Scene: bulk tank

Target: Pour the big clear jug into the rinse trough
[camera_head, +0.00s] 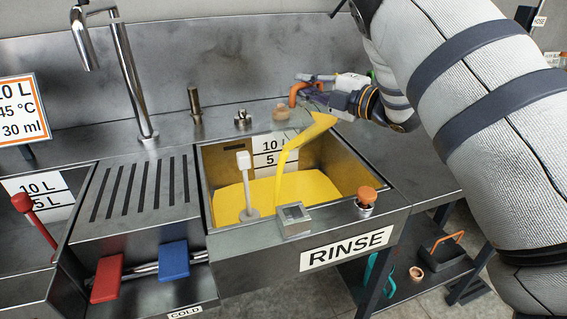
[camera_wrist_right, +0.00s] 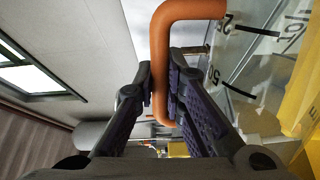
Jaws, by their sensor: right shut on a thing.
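The big clear jug (camera_head: 317,127) is tilted over the back right of the rinse trough (camera_head: 335,213). Yellow liquid runs from it in a stream (camera_head: 289,165) down into the trough. A yellow pool (camera_head: 310,188) covers the trough floor, its surface just below the 5 mark on the back scale (camera_head: 275,158). My right gripper (camera_head: 322,90) is shut on the jug's orange handle (camera_head: 301,88). In the right wrist view the handle (camera_wrist_right: 161,60) passes between the fingers (camera_wrist_right: 165,88), with the marked jug wall (camera_wrist_right: 255,75) at the right. My left gripper is not in view.
A white upright plug-like handle (camera_head: 245,185) stands in the trough. An orange knob (camera_head: 367,195) sits on its front right rim. A tall faucet (camera_head: 130,80) and drainboard (camera_head: 145,190) are on the left. Red (camera_head: 107,278) and blue (camera_head: 174,260) pedals are below.

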